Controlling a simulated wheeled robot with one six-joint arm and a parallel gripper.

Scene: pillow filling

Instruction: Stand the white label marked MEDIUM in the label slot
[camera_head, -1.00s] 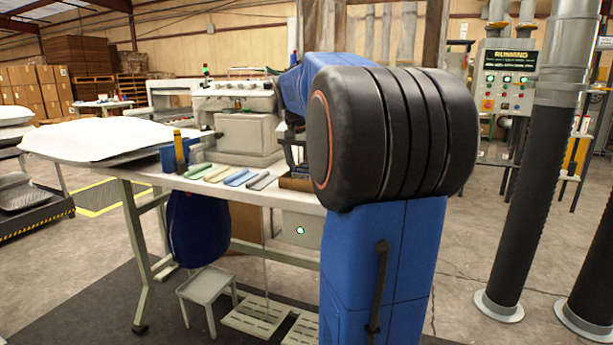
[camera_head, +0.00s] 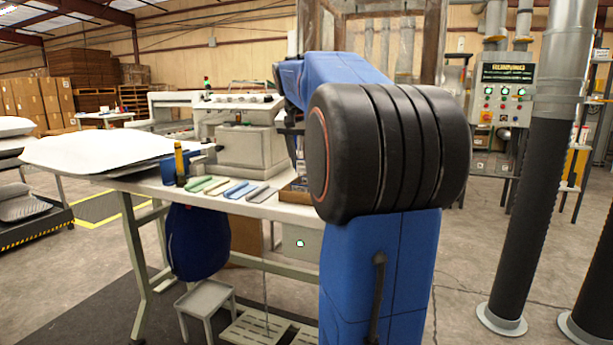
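I cannot make out the white label marked MEDIUM or the label slot in this view. The upper link of my arm (camera_head: 345,75) reaches back over the right end of the white work table (camera_head: 150,184). A dark part at the arm's far end, where my gripper (camera_head: 293,150) seems to be, hangs beside the sewing machine. It is largely hidden behind my own black shoulder joint, so its fingers and anything between them cannot be seen. A brown tray (camera_head: 294,195) with small items shows partly below it on the table.
Green, cream, blue and grey strips (camera_head: 238,190) lie on the table's front. A large white pillow (camera_head: 95,146) covers the left end. The pale sewing machine (camera_head: 245,148) stands behind. A stool (camera_head: 205,301) is below.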

